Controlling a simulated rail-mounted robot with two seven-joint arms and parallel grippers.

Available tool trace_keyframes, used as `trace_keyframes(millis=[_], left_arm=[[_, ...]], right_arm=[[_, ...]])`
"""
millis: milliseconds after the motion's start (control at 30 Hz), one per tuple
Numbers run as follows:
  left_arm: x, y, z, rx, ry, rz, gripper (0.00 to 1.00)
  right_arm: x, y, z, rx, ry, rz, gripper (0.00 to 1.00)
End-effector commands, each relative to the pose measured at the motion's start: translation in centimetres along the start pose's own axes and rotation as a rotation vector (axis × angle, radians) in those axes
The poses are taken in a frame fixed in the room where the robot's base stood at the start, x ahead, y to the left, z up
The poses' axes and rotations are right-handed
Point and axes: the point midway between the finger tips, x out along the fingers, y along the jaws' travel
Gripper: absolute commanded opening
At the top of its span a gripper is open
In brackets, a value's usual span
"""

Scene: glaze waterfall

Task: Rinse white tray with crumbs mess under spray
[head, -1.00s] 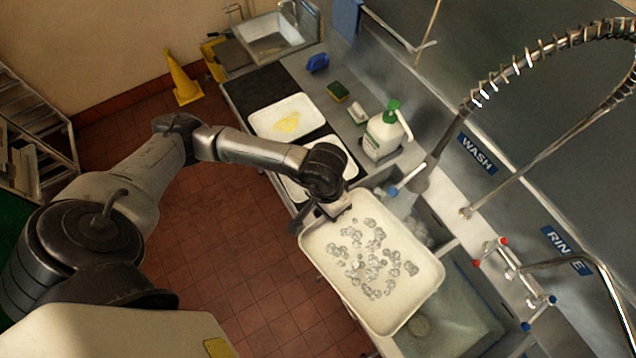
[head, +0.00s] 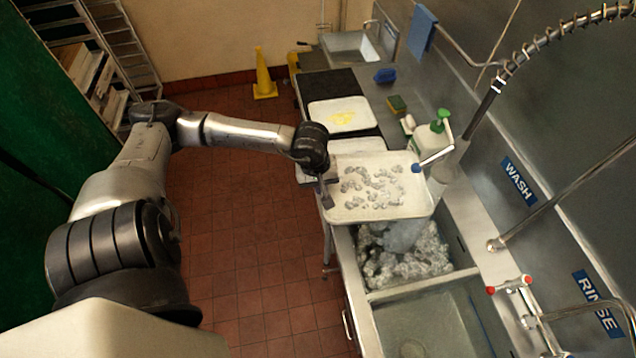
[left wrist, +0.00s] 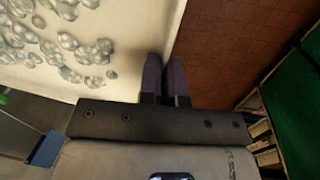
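My left gripper (head: 326,194) is at the tray's left edge. In the left wrist view its fingers (left wrist: 165,78) are close together at the rim, shut on it. The spray head (head: 447,165) with its blue-tipped lever hangs just right of the tray, below a coiled hose (head: 540,45). My right gripper is out of view.
The wash basin holds foam (head: 405,258); the rinse basin (head: 440,325) is nearer, past a divider (head: 425,284). A tray with yellow mess (head: 343,115) lies on the counter. A green-topped soap bottle (head: 430,143) stands behind the held tray. A red-handled tap (head: 510,288) is right.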

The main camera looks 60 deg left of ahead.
Motion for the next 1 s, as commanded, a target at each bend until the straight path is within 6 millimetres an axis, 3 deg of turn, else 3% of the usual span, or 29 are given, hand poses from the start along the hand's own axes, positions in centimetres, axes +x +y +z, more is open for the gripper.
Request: trace_keyframes(millis=[100, 267, 1000], left_arm=[[0.1, -0.5, -1.6, -0.088, 0.014, 0.000, 0.00], [-0.1, -0.2, -2.2, -0.135, 0.017, 0.004, 0.00], [1.9, 5.6, 0.6, -0.132, 0.015, 0.004, 0.00]], right_arm=[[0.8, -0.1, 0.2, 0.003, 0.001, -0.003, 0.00], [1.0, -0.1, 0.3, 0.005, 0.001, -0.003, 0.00], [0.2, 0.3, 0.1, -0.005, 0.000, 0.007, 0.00]])
